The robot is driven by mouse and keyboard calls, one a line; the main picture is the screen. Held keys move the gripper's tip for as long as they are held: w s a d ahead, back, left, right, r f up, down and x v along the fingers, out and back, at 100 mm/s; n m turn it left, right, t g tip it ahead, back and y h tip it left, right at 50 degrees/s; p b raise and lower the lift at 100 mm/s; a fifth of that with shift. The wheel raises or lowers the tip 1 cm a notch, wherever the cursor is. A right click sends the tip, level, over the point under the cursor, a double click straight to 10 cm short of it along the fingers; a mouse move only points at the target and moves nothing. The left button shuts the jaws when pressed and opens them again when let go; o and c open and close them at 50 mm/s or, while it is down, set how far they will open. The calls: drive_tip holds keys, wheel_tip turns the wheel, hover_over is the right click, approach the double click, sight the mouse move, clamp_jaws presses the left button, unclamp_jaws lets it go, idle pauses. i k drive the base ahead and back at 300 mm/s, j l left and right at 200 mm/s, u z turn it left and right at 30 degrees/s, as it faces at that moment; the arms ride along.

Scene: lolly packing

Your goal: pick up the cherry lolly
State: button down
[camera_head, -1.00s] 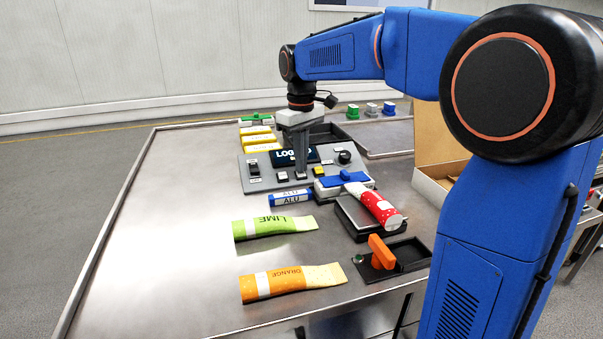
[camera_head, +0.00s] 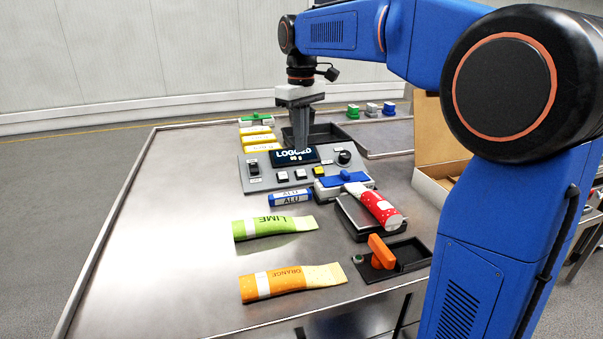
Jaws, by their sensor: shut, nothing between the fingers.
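The cherry lolly is most likely the red, white-speckled sleeve (camera_head: 378,207). It lies on a dark, flat scale-like plate (camera_head: 352,218), its narrow pale end pointing up and left, next to a blue-topped device. My gripper (camera_head: 301,145) points down above the back edge of the grey control panel, well behind and left of the red sleeve. Its fingers are together with nothing between them. The green LIME sleeve (camera_head: 274,228) and the orange ORANGE sleeve (camera_head: 292,282) lie flat on the table to the left.
The grey control panel (camera_head: 262,178) has a display, buttons and a knob. A blue-topped device (camera_head: 344,180) stands behind the red sleeve. An orange-handled black tray (camera_head: 410,256) is in front. The steel table (camera_head: 160,220) is clear at left.

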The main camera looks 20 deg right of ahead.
sight(388, 217)
drive_tip(key=k, duration=1)
